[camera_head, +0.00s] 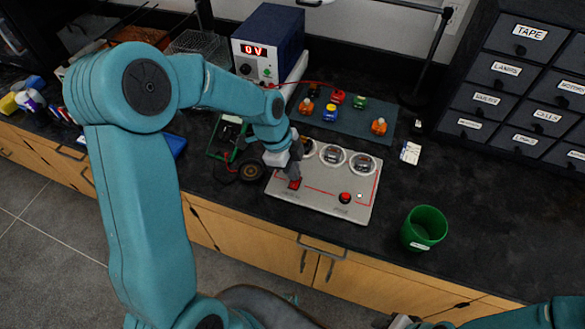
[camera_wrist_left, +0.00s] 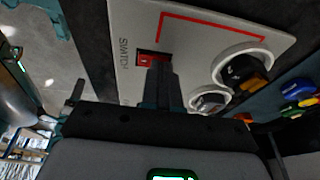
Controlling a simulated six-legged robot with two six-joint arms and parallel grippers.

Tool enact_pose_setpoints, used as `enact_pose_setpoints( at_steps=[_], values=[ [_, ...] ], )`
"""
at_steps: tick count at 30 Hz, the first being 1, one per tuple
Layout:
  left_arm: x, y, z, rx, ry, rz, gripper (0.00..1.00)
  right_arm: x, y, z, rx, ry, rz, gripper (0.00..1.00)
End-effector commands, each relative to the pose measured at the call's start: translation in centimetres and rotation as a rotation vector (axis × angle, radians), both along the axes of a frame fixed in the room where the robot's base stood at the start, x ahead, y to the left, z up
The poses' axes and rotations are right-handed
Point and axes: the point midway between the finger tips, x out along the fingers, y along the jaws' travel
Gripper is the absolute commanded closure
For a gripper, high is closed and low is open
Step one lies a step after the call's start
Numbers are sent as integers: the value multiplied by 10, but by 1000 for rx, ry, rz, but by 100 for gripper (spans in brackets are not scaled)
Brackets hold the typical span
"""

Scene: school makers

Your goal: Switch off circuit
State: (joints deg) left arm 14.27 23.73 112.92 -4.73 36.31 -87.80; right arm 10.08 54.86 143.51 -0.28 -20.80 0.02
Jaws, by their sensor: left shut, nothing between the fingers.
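The circuit board (camera_head: 325,205) is a pale panel with red lines, lying flat on the dark counter. Its red rocker switch (camera_head: 294,183) sits at the lower left, and it also shows beside the word SWITCH in the left wrist view (camera_wrist_left: 145,60). My left gripper (camera_head: 294,173) points down at the switch, fingers shut with nothing between them. In the left wrist view the fingertips (camera_wrist_left: 160,68) overlap the switch's edge and hide part of it; I cannot tell whether they touch it. The blue power supply (camera_head: 266,45) reads 0 V in red. My right gripper is not visible.
Round meters or holders (camera_head: 333,155) line the board's back edge, and a red button (camera_head: 345,198) is at its front. A green cup (camera_head: 424,228) stands to the right. A mat (camera_head: 348,120) with small coloured parts lies behind. Labelled drawers (camera_head: 505,80) stand at the right.

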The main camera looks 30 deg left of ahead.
Motion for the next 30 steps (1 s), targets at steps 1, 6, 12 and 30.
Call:
enact_pose_setpoints(
  at_steps=[1, 6, 12, 30],
  values=[
    [0, 0, -1, 0, 0, 0, 100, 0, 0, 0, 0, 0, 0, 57],
    [0, 0, -1, 0, -1, 0, 100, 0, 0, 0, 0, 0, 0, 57],
    [2, 1, -9, 0, -1, 0, 100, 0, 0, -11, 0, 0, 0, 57],
    [-10, -3, -11, -4, 21, -4, 100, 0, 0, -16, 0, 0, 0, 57]
  ],
)
